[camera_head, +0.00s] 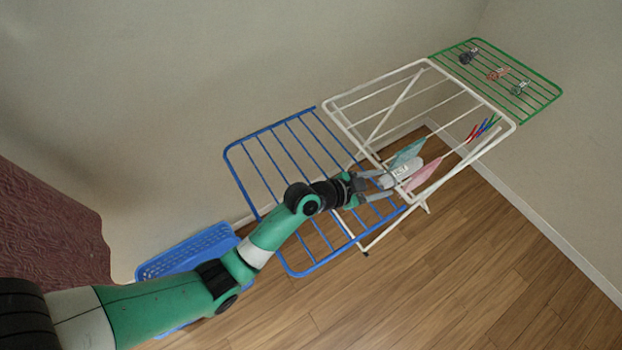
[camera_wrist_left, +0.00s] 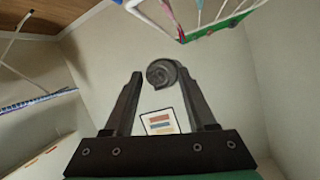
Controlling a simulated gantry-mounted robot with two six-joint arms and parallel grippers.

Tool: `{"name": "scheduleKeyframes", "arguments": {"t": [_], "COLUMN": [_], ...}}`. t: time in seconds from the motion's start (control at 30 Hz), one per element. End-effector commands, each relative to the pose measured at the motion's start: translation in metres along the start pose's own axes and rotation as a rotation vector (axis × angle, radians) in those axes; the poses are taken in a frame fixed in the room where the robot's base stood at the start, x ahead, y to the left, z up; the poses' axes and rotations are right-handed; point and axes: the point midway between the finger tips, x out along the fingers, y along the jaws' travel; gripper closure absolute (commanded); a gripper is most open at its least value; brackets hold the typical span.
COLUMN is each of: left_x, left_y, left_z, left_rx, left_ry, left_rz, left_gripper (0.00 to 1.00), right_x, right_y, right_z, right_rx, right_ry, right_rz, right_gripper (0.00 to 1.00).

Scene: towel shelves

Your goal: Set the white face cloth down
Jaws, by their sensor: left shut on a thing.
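The white face cloth (camera_head: 402,173) is rolled up and held out over the drying rack, near where its white middle meets the blue wing. In the left wrist view the spiral end of a roll (camera_wrist_left: 162,73) shows in shadow between the fingertips. My left gripper (camera_head: 385,184) is shut on the cloth. The head view does not clearly show whether the roll touches the bars below. My right gripper is in neither view.
The drying rack has a blue wing (camera_head: 268,152), a white middle (camera_head: 328,104) and a green wing (camera_head: 551,88) with several small items. A teal cloth (camera_head: 408,152) and a pink cloth (camera_head: 424,175) hang beside the roll. Several coloured pegs (camera_head: 483,129) sit farther right. A blue basket (camera_head: 186,252) stands on the floor.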

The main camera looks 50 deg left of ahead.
Motion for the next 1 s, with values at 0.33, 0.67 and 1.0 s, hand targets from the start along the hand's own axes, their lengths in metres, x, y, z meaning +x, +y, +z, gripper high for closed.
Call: {"name": "scheduleKeyframes", "arguments": {"t": [0.33, 0.67, 1.0], "left_x": [-0.06, -0.081, -0.076], "left_y": [-0.011, -0.007, -0.001], "left_z": [0.07, 0.135, 0.168], "left_rx": [-0.008, -0.002, -0.004], "left_ry": [-0.006, 0.0, -0.002], "left_rz": [-0.005, -0.003, -0.001], "left_gripper": [1.0, 1.0, 1.0], "right_x": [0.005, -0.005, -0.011], "right_y": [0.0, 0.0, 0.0], "right_z": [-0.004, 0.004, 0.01], "right_rx": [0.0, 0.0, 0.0], "right_ry": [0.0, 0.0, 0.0], "right_rz": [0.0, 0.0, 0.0], "right_gripper": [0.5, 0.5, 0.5]}}
